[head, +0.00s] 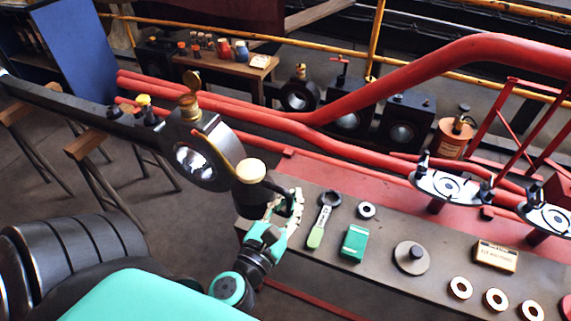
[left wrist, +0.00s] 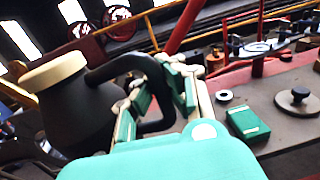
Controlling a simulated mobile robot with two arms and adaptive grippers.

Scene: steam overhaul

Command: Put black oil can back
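The black oil can (head: 248,198) has a cream lid and a looped black handle. It is at the left end of the bench in the head view, in front of the round black rod end. In the left wrist view the can (left wrist: 75,110) fills the left side, with its handle passing between my fingers. My left gripper (head: 292,205) is closed around this handle; its fingers also show in the left wrist view (left wrist: 160,95). The can appears upright and held up; its underside is hidden. My right gripper is not in view.
The dark bench top (head: 380,225) carries a green-handled wrench (head: 322,222), a green box (head: 354,243), a knobbed disc (head: 411,256), a tan box (head: 496,256) and several rings. Red rods (head: 330,130) run behind it. An orange can (head: 455,138) stands farther back.

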